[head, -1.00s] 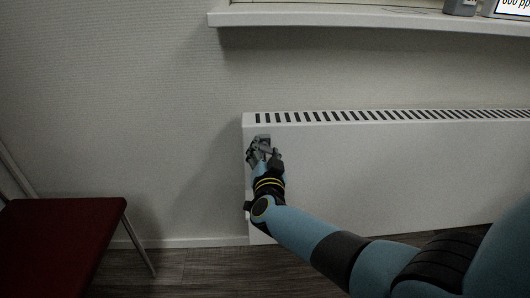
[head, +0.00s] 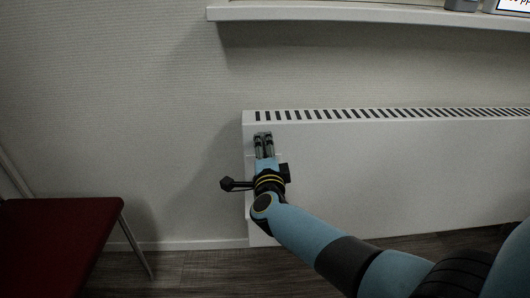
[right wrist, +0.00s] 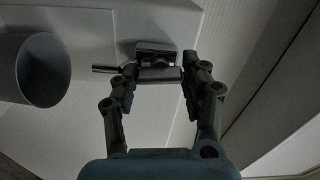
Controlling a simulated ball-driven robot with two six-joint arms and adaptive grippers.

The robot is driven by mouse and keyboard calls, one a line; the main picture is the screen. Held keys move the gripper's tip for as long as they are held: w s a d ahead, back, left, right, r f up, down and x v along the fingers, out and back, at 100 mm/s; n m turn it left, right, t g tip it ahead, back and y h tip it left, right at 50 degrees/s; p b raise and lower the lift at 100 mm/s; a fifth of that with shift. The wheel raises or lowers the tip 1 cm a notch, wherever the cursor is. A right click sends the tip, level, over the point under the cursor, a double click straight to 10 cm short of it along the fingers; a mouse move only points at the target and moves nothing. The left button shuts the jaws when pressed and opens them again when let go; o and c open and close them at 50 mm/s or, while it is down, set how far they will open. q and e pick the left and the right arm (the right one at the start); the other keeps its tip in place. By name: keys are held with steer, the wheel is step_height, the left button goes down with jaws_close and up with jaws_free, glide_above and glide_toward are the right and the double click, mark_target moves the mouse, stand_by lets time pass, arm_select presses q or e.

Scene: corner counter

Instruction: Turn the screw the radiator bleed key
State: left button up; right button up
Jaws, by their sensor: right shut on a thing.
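My right gripper (head: 263,137) is at the upper left corner of the white radiator (head: 390,165), its fingers pointing at the panel. In the right wrist view, its two fingers (right wrist: 158,76) are closed on a small dark grey piece, the bleed key (right wrist: 157,54), against the pale radiator surface. A short dark bar sticks out to the left beside it. The fingers hide part of the key, and I cannot make out the screw behind it. In the head view the key is too small and covered to tell apart. My left gripper is not in view.
A grey open cylinder (right wrist: 42,72) shows left of the fingers in the right wrist view. A white sill (head: 380,19) runs above the radiator. A dark red chair (head: 62,245) stands at lower left. The wall between chair and radiator is clear.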

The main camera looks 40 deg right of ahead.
steer(key=m+b, duration=0.1)
steer(key=m, duration=0.2)
steer(key=shift+f, duration=0.15)
steer(key=shift+m+b, duration=0.3)
steer(key=shift+m, duration=0.8)
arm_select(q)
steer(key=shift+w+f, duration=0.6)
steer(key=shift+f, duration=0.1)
arm_select(e)
steer(key=shift+m, duration=0.3)
steer(key=o, duration=1.2)
steer(key=shift+c, duration=0.2)
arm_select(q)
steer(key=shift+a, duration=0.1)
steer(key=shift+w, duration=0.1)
arm_select(e)
steer(key=v, duration=1.2)
